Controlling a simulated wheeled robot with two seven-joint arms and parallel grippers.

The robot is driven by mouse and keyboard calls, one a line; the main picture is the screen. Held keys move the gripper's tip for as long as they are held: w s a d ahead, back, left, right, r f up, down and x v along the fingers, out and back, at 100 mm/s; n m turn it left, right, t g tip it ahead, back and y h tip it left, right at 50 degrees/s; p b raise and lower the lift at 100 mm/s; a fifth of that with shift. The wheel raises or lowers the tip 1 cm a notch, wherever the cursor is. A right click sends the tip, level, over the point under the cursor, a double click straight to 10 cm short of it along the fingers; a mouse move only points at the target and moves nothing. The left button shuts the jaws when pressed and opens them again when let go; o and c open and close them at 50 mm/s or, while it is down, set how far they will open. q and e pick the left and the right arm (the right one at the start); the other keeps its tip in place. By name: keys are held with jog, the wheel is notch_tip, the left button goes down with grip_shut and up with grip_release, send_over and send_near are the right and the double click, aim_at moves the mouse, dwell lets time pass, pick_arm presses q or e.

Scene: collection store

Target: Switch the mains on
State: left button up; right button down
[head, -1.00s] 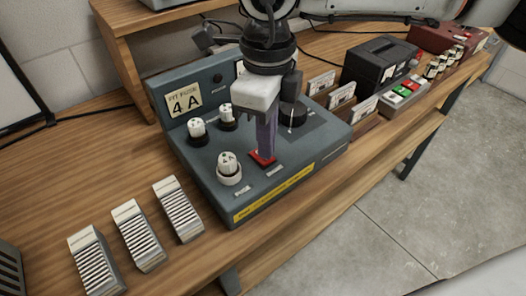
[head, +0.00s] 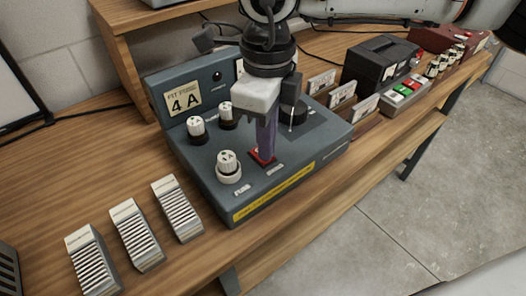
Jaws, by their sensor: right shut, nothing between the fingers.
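A grey-blue device (head: 205,165) with a "4 A" label (head: 183,101) stands on the wooden bench. A red rocker switch (head: 267,161) sits on its sloping top, towards the front edge. My right gripper (head: 264,150) is shut and points down at the switch. Its fingertips are at the switch and hide part of it; I cannot tell whether they press it or which way it is tipped. A small round lamp (head: 217,76) on the back panel looks dark. My left gripper is not in view.
Ribbed blocks (head: 138,234) lie at front left. Card holders (head: 343,95) and a black box (head: 380,62) stand to the right.

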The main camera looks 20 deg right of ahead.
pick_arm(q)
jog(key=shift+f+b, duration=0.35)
pick_arm(e)
jog(key=shift+f, duration=0.4)
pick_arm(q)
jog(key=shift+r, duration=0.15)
pick_arm(e)
jog(key=shift+r, duration=0.15)
pick_arm(q)
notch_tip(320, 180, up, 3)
jog(key=p, duration=0.3)
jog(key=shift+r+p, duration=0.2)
jog(key=shift+p, duration=0.2)
pick_arm(e)
notch_tip(320, 180, up, 7)
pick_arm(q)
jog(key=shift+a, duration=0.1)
